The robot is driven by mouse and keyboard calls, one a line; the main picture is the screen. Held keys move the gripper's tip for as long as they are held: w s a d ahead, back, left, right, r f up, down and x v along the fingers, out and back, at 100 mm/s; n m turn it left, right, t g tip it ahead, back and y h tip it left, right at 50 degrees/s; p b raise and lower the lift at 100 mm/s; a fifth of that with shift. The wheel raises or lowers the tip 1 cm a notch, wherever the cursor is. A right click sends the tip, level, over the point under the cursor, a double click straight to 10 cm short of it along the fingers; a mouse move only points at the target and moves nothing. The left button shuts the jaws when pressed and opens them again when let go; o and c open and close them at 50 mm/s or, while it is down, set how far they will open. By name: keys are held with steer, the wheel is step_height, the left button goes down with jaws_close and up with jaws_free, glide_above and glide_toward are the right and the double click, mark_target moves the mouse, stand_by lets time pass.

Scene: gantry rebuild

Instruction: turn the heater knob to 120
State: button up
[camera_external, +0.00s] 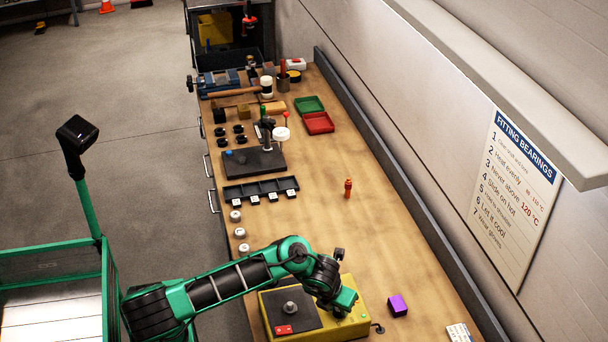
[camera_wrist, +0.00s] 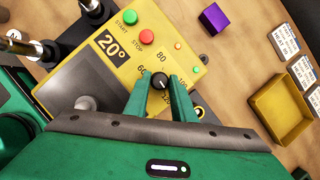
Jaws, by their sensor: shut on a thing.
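The yellow heater (camera_external: 350,327) sits at the near end of the bench, with a dark plate on top. In the wrist view its yellow panel (camera_wrist: 122,27) has a black knob (camera_wrist: 160,81) with 60, 80, 100 and 120 marked around it. A "20°" label shows beside the plate. My gripper (camera_external: 344,302) is over the panel. In the wrist view my gripper (camera_wrist: 159,82) is shut on the knob, one green finger on each side. A pale mark shows on the knob, but I cannot tell for certain which number it faces. The fingers partly cover the 60 and 120.
Green and red buttons (camera_wrist: 137,26) are near the knob. A purple block (camera_external: 397,305) lies right of the heater. A yellow open bin (camera_wrist: 281,108) shows in the wrist view. An orange-brown bottle (camera_external: 348,188) stands mid-bench. A wall sign (camera_external: 515,195) reads "Never above 120 °C".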

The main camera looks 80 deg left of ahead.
steer(key=shift+w+a+m+h, duration=0.1)
steer(key=shift+m+h, duration=0.2)
steer(key=shift+m, duration=0.6)
steer(key=shift+t, duration=0.3)
steer(key=o, duration=1)
steer(key=shift+w+f, duration=0.1)
steer(key=shift+f, duration=0.05)
steer(key=v, duration=1.1)
steer(key=shift+w, duration=0.15)
